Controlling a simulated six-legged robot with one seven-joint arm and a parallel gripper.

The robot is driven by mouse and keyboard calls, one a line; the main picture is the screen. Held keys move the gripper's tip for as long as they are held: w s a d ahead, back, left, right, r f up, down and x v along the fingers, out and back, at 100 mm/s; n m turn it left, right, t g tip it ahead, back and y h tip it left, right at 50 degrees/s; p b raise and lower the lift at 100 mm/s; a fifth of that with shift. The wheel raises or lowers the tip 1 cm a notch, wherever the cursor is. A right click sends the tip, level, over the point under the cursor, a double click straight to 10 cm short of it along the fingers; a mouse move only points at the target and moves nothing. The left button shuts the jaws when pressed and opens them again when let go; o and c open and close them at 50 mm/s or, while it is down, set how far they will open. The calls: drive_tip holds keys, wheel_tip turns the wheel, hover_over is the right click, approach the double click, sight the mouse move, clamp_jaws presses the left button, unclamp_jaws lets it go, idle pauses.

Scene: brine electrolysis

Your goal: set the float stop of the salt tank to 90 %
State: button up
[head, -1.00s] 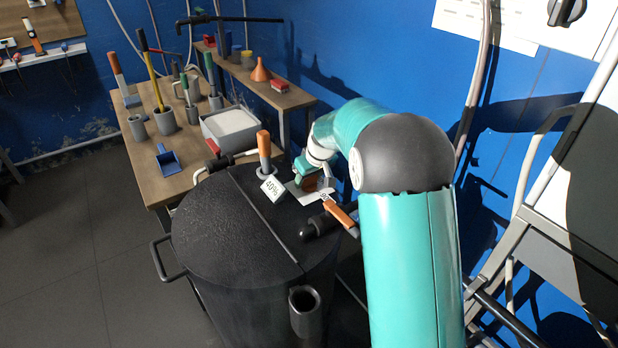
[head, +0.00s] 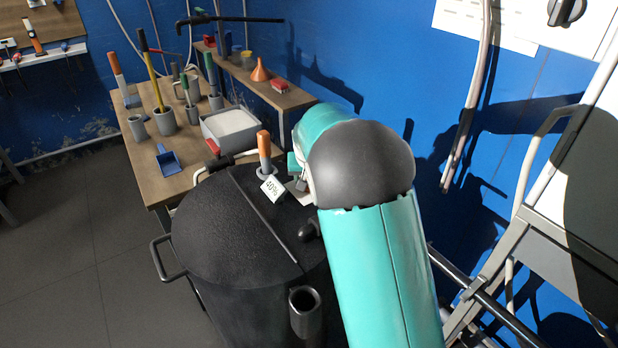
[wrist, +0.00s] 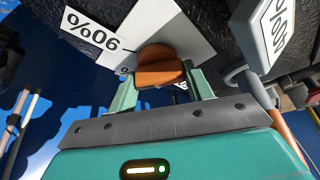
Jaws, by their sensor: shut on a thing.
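The black salt tank (head: 225,225) shows its round lid in the head view. That tag also shows at the upper right of the wrist view (wrist: 272,35). In the wrist view my gripper (wrist: 158,80) is shut on an orange handle piece (wrist: 158,60). A white plate (wrist: 175,30) lies behind it, and a 90% label (wrist: 90,37) shows upside down at its left. In the head view my arm hides the fingers and the held piece. Whether the piece touches the lid I cannot tell.
A grey tube (head: 304,300) is on the tank's front. A grey metal frame (head: 515,245) stands at right.

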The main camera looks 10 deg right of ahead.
drive_tip(key=m+h, duration=0.1)
drive_tip(key=m, duration=0.2)
drive_tip(key=shift+m+g, duration=0.3)
drive_tip(key=shift+m+g+h, duration=0.5)
drive_tip(key=shift+m+h, duration=0.2)
drive_tip(key=shift+m, duration=1.1)
drive_tip(key=o, duration=1)
drive_tip(key=v, duration=1.4)
drive_tip(key=shift+a+f, duration=0.1)
